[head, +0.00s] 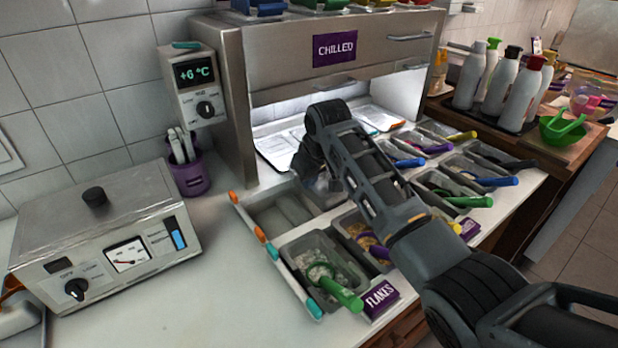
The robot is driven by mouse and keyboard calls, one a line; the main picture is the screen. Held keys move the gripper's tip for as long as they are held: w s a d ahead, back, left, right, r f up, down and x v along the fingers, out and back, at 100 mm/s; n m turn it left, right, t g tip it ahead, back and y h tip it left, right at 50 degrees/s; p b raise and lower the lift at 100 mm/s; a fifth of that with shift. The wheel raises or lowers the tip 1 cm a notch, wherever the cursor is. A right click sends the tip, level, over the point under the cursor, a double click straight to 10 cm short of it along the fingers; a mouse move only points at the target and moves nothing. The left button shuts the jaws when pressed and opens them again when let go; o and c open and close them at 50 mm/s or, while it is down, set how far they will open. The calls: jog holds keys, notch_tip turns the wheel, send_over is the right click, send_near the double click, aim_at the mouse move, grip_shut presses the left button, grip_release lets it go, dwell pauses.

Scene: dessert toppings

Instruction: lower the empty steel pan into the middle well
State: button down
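My gripper (318,178) is over the back part of the topping counter, below the hood. My own arm covers most of it, so its fingers and what is between them do not show clearly. A grey, shiny piece (327,193), perhaps part of the steel pan, shows just under it; I cannot tell whether it is held or standing in a well. To its left is an empty grey well or pan (280,214) with a bare floor. The middle of the counter is largely hidden behind my arm.
A pan of flakes (322,262) with a green scoop stands in front. Several filled pans with coloured handles lie to the right. The steel hood (335,45) hangs over the back.

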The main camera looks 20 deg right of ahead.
aim_at(309, 191)
jog(key=shift+f+b, duration=0.75)
jog(key=shift+f, duration=1.3)
dwell(1.8)
dwell(0.9)
jog(key=c, duration=0.9)
grip_release()
jog(key=shift+o, duration=0.2)
jog(key=shift+p, duration=0.3)
jog(key=shift+r+p, duration=3.35)
jog(key=shift+r, duration=0.65)
